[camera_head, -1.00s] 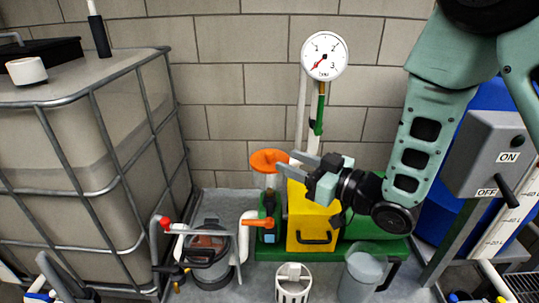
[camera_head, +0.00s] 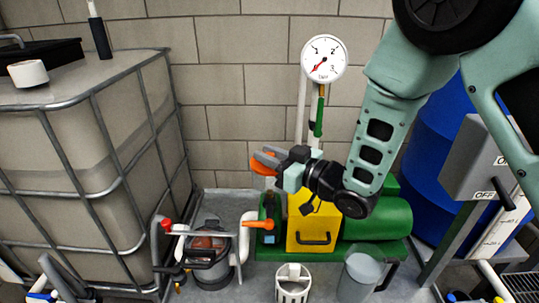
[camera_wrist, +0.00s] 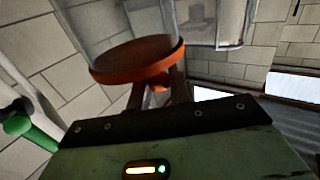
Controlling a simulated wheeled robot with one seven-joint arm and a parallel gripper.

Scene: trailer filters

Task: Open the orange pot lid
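My gripper (camera_head: 268,158) reaches in from the right at the lid's height. In the wrist view my gripper (camera_wrist: 156,88) has its two fingers apart, with the knob between them or just beyond. I cannot tell whether they touch it.
A pressure gauge (camera_head: 324,58) on a pipe stands behind my gripper. The yellow box (camera_head: 311,225) and a green tank (camera_head: 378,220) are below. A caged tank (camera_head: 70,160) stands left, and a grey ON/OFF box (camera_head: 480,155) right. A lidded vessel (camera_head: 209,253) and a grey cup (camera_head: 360,275) are in front.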

